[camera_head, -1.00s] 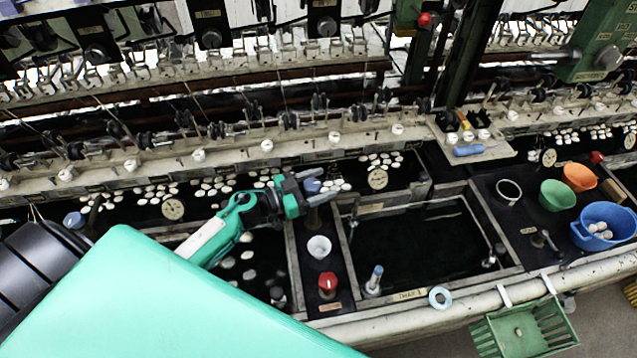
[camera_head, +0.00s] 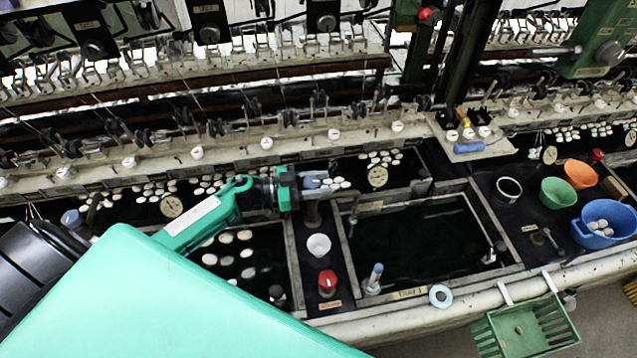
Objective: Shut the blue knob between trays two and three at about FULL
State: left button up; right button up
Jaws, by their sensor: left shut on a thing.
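A blue knob (camera_head: 312,181) sits on a post on the divider between the cocoon tray (camera_head: 291,262) on the left and the dark-water tray (camera_head: 343,246) on the right. My left gripper (camera_head: 313,182), green and black, reaches in from the left and is shut on this blue knob. The fingers partly cover it, and its exact turn angle and any marking are hard to read. Another blue knob (camera_head: 72,218) stands at the far left, beside my arm. My right gripper is not in view.
A white cup (camera_head: 318,246) and a red knob (camera_head: 327,282) stand on the same divider in front. Orange, green and blue bowls (camera_head: 601,238) stand at the right. A green basket (camera_head: 522,330) hangs at the front edge. Reeling machinery runs along the back.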

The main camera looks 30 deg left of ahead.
pick_arm(q)
jog(key=m+g+h+b, duration=0.1)
jog(key=g, duration=0.1)
jog(key=m+g+h+b, duration=0.1)
jog(key=m+g, duration=0.1)
jog(key=shift+s+f+g+b, duration=0.2)
jog(key=shift+g+b, duration=0.1)
jog(key=shift+g, duration=0.1)
jog(key=m+g+b, duration=0.1)
jog(key=m+g+h+b, duration=0.1)
jog(key=g, duration=0.1)
jog(key=shift+s+d+r+m, duration=0.1)
jog(key=shift+s+m, duration=0.05)
jog(key=shift+m, duration=0.15)
jog(key=shift+s+m+g+b, duration=0.1)
jog(key=shift+m+g+b, duration=0.25)
jog(key=shift+g, duration=0.25)
jog(key=shift+r, duration=0.1)
jog(key=o, duration=1)
